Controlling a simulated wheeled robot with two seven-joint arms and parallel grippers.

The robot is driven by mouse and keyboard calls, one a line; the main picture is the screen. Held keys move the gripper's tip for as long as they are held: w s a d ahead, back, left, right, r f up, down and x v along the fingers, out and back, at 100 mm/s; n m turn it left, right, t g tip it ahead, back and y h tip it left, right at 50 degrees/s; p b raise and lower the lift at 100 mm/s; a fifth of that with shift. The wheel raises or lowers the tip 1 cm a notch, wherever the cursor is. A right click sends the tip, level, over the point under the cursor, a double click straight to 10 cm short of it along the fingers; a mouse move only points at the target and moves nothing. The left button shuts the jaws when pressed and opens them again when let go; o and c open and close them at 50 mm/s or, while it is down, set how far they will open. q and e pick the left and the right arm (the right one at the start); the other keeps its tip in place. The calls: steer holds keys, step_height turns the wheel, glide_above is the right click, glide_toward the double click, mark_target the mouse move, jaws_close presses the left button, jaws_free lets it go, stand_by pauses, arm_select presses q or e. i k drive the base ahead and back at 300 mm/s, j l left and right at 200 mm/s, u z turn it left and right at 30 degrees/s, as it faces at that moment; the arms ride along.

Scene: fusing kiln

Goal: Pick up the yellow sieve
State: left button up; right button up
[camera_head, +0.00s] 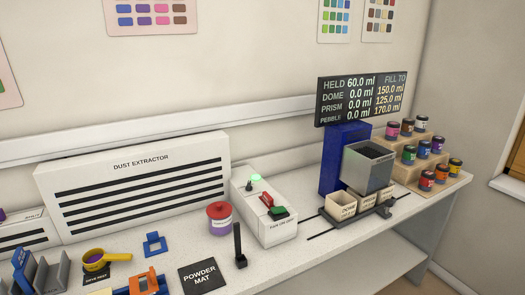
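The yellow sieve (93,265) is at the lower left of the head view. Its round bowl faces up and its handle points right. It sits at a dark labelled rest mat (97,278) on the white bench. Something dark purple shows inside the bowl, too small to make out. Neither of my grippers shows in this view.
A blue and grey rack (40,275) stands left of the sieve. A blue stand (155,244) and an orange piece (143,282) are to its right. Further right are the black powder mat (203,276), a red-lidded jar (220,218) and a black post (239,246). The dust extractor (140,185) stands behind.

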mark_target(94, 260)
steer(key=u, duration=1.35)
